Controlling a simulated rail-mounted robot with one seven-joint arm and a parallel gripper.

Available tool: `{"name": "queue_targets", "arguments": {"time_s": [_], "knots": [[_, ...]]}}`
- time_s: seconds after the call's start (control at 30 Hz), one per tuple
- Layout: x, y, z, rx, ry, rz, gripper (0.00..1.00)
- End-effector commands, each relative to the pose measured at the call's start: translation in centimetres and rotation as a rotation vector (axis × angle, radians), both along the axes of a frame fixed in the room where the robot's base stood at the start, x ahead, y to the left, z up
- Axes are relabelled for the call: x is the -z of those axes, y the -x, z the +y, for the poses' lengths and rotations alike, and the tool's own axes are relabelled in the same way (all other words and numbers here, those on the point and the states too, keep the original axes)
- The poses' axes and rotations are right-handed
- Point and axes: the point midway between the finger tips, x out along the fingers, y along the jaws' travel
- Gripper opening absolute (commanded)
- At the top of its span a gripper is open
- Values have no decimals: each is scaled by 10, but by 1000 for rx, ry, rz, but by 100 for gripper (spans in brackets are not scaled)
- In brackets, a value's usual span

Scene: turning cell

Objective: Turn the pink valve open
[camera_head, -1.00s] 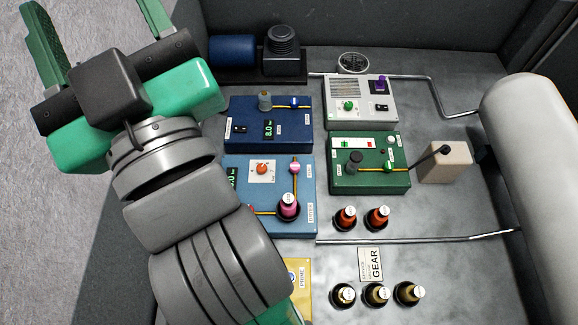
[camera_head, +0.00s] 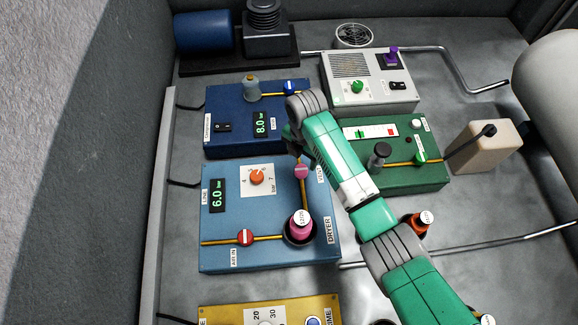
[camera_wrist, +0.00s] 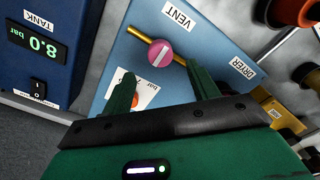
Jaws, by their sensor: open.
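The pink valve (camera_head: 302,172) is a small round knob with a pale bar on a yellow pipe of the light blue dryer panel (camera_head: 270,215). In the wrist view the pink valve (camera_wrist: 159,53) sits beside the VENT label, and its bar lies across the pipe. My gripper (camera_wrist: 159,70) is open, with its two green fingers apart. The valve shows just beyond the fingertips, roughly between them, with nothing seen gripped. In the head view my arm mostly hides the gripper just above the valve.
A pink bottle (camera_head: 301,226) stands below the valve, and a red valve (camera_head: 245,237) sits on the lower pipe. An orange dial (camera_head: 257,176) and a 6.0 display (camera_head: 218,195) are to the left. The dark blue tank panel (camera_head: 230,142) and green panel (camera_head: 405,180) are close by.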

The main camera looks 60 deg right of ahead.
Motion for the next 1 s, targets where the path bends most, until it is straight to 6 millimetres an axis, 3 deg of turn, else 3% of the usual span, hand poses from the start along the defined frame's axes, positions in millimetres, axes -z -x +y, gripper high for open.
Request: {"name": "queue_targets", "arguments": {"time_s": [0.43,0.8,1.0], "knots": [[69,-2,1,1,3,-3,60],[76,-2,1,2,4,-4,60],[76,-2,1,2,4,-4,20]]}}
